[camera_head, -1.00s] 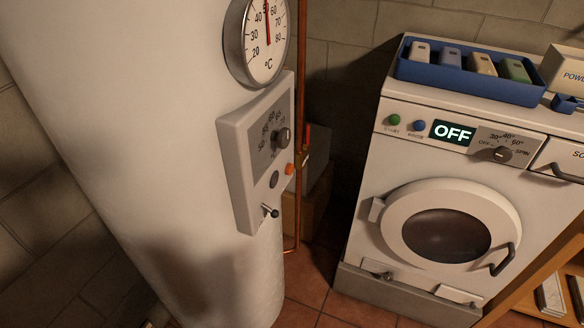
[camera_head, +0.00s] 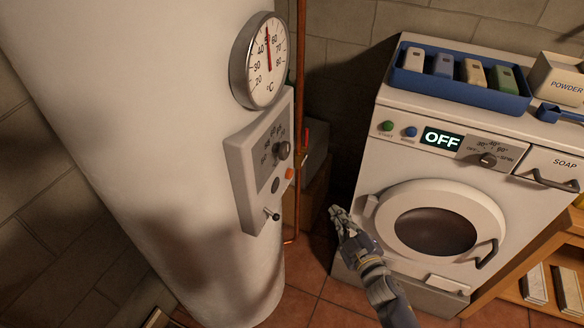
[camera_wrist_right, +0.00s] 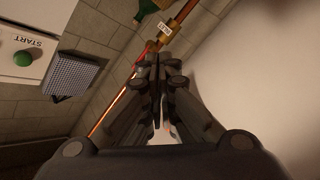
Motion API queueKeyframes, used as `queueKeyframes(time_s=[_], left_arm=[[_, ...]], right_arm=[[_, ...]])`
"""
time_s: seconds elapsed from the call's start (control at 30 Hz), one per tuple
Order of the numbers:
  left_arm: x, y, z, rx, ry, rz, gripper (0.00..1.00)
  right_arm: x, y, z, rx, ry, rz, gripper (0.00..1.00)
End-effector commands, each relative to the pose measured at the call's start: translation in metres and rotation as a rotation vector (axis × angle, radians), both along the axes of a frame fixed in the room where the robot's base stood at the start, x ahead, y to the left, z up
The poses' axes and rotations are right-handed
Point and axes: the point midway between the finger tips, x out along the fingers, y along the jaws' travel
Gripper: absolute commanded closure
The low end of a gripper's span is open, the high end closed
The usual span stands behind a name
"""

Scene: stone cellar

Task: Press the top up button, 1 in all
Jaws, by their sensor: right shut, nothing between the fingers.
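The white tank's control panel (camera_head: 262,160) carries a dark knob (camera_head: 283,150), an orange round button or lamp (camera_head: 289,173), a dark grey round button (camera_head: 276,185) and a small lever (camera_head: 272,214). I can read no "top up" label, so I cannot tell which of these is the top up button. My right gripper (camera_head: 338,212) is shut and empty, to the right of the panel and apart from it, in front of the washing machine's lower left side. Its closed fingers (camera_wrist_right: 160,65) also show in the right wrist view. My left gripper is not in view.
A round thermometer (camera_head: 262,60) sits above the panel. A copper pipe (camera_head: 301,80) runs beside the tank. The washing machine (camera_head: 365,170) stands at right, reading OFF, with a blue tray (camera_head: 400,82) on top. Its green START button (camera_wrist_right: 23,58) shows in the right wrist view.

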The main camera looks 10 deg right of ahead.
Motion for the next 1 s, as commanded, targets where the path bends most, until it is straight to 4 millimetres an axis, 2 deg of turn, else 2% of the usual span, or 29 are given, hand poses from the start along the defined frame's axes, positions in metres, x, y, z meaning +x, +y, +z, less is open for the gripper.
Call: queueKeyframes(time_s=[0.03, 0.1, 0.2, 0.27, 0.73, 1.0], left_arm=[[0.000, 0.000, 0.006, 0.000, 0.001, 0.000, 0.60], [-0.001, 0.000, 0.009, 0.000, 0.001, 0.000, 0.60], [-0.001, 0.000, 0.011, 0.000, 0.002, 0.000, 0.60], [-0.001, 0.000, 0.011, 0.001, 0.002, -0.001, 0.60], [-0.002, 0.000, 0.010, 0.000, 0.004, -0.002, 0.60], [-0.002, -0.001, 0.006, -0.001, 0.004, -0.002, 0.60]], right_arm=[[0.004, 0.001, 0.027, -0.021, -0.045, 0.011, 1.00], [0.007, 0.002, 0.052, -0.048, -0.093, 0.022, 1.00], [0.009, 0.003, 0.075, -0.074, -0.140, 0.034, 1.00], [0.010, 0.003, 0.082, -0.083, -0.154, 0.037, 1.00], [0.012, 0.006, 0.086, -0.086, -0.164, 0.040, 1.00], [0.029, 0.031, 0.086, -0.083, -0.165, 0.041, 1.00]])
